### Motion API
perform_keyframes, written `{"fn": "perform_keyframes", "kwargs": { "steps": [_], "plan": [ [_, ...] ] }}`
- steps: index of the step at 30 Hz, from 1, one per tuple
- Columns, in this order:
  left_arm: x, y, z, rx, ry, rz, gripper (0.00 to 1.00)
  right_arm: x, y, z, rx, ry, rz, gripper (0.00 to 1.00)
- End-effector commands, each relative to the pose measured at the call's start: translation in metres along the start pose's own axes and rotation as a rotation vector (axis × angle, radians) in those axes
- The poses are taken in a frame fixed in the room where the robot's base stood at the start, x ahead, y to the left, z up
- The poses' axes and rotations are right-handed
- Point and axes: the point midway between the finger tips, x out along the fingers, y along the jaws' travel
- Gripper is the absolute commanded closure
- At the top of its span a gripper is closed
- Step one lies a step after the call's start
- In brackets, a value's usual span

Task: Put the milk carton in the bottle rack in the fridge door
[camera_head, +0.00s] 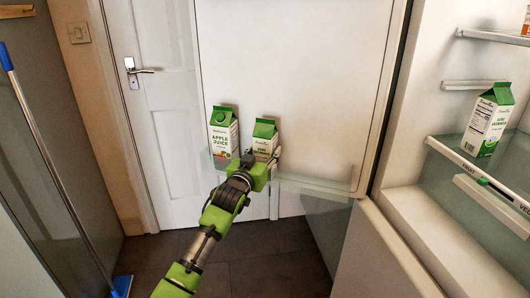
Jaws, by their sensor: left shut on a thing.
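A white carton with a green gabled top, the milk carton (264,136), is at the bottle rack (315,185) of the open fridge door. Its printed text is too small to read surely. My left gripper (265,163) is shut on its lower part from the front. The gripper hides the carton's base, so I cannot tell whether it rests on the rack's floor. The carton looks upright. A green-topped apple juice carton (222,136) stands in the rack just left of it, with a small gap. My right gripper is not in view.
The rack's right part is clear. A similar green-topped carton (489,120) stands on a glass fridge shelf (447,148) at right. A white room door (160,110) stands behind at left. A blue-handled broom (45,155) leans at far left.

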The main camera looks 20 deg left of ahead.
Motion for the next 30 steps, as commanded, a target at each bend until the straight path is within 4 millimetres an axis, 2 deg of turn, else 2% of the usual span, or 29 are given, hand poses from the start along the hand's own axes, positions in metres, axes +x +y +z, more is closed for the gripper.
{"fn": "perform_keyframes", "kwargs": {
  "steps": [2,3,4,17,23,30],
  "plan": [
    [0.000,0.000,-0.002,0.000,0.006,0.001,0.94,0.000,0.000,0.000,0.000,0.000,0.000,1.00],
    [0.000,0.000,0.001,0.000,0.000,0.000,0.46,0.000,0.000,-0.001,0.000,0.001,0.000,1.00],
    [0.000,0.000,0.001,0.000,0.000,0.000,0.39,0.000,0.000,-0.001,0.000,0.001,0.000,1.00],
    [-0.004,0.000,-0.001,0.000,0.001,0.001,0.39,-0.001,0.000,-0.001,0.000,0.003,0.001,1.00],
    [-0.030,0.000,-0.001,0.000,0.000,0.001,0.39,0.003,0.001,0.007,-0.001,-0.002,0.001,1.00],
    [-0.078,0.000,0.000,-0.001,-0.001,0.000,0.39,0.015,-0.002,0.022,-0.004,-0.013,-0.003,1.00]
  ]
}}
